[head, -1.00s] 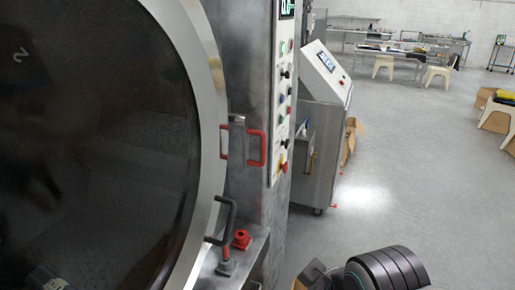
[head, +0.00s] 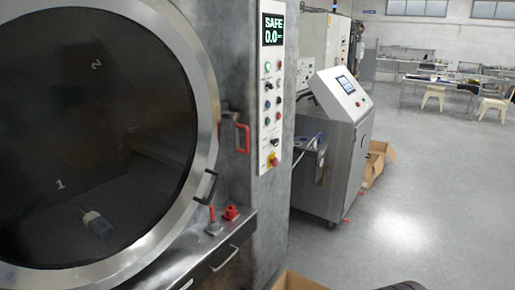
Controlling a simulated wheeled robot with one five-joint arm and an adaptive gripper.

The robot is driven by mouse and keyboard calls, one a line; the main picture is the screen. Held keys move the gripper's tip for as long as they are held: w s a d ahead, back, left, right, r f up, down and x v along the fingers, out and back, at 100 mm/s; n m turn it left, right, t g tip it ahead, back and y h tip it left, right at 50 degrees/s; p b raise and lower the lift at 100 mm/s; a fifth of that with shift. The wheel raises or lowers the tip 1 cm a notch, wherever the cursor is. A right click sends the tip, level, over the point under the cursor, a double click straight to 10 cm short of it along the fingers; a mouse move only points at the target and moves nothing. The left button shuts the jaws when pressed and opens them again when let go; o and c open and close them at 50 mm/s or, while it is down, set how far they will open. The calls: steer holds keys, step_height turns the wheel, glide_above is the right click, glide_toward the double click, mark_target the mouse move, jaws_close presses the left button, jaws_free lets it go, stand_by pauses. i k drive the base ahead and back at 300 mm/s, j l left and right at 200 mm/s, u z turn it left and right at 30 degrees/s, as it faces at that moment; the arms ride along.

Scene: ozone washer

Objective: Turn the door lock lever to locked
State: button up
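A large round door (head: 100,130) with dark glass and a metal rim fills the left of the head view. A red U-shaped handle (head: 242,138) sits on the panel by the door's right edge. A dark bent handle (head: 208,188) is on the lower right rim. Below it, a small upright red-topped lever (head: 212,218) on a grey base stands on the ledge, beside a red knob (head: 230,213). I cannot tell which of these is the lock lever or whether it is locked.
The control panel (head: 270,120) shows "SAFE 0.0" on its display. A drawer handle (head: 224,258) is on the ledge front. A cardboard box (head: 298,281) is at the bottom edge. A metal cabinet (head: 335,150) stands to the right. The floor (head: 430,200) at right is open.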

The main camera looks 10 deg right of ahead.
mark_target(234, 117)
steer(key=l+u, duration=0.1)
steer(key=l, duration=0.35)
steer(key=k+l+u, duration=0.1)
steer(key=l, duration=0.3)
steer(key=k+l+u, duration=0.1)
steer(key=l, duration=0.3)
steer(key=i+l+u, duration=0.1)
steer(key=l, duration=0.3)
steer(key=i+l+u, duration=0.1)
steer(key=i+l, duration=0.2)
steer(key=i+l+u, duration=0.1)
steer(key=l, duration=0.4)
steer(key=i+l+u, duration=0.1)
steer(key=i+l, duration=0.2)
steer(key=i, duration=0.15)
